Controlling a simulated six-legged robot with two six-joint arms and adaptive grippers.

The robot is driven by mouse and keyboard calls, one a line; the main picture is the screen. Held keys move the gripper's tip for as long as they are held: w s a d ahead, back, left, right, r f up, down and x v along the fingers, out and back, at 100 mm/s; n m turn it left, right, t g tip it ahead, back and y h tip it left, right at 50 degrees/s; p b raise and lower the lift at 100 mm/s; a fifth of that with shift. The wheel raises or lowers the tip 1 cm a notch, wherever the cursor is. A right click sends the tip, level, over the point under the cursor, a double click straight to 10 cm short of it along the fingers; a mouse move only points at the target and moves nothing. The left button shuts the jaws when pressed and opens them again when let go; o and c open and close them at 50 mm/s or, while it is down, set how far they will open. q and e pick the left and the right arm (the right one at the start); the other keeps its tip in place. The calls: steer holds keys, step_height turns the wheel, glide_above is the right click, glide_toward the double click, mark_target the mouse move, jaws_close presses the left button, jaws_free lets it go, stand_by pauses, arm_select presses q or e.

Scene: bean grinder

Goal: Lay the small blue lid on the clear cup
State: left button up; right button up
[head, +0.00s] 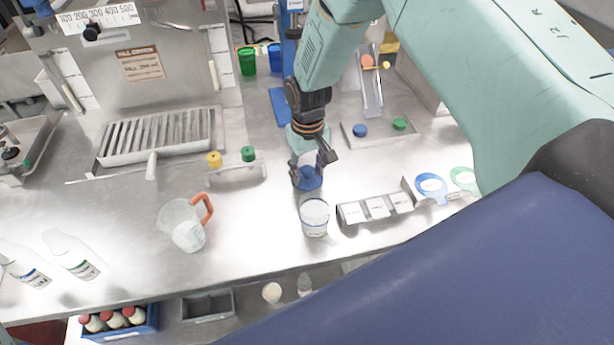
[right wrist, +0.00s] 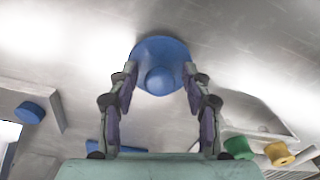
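The small blue lid (head: 307,181) lies behind the clear cup, below my right gripper (head: 309,168). In the right wrist view the lid (right wrist: 160,50) is a round disc with a knob facing the camera. My right gripper (right wrist: 160,72) is open there, its fingertips at either side of the lid, with visible gaps between fingers and knob. Whether a fingertip touches the rim I cannot tell. The clear cup (head: 314,219) stands upright on the steel counter, in front of the lid in the head view. My left gripper is not in view.
A rack of small white blocks (head: 376,208) stands just right of the cup. A jug with an orange handle (head: 184,226) stands to the left. A tray (head: 382,131) with blue and green caps lies behind. The counter between jug and cup is clear.

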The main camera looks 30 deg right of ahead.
steer(key=c, duration=0.8)
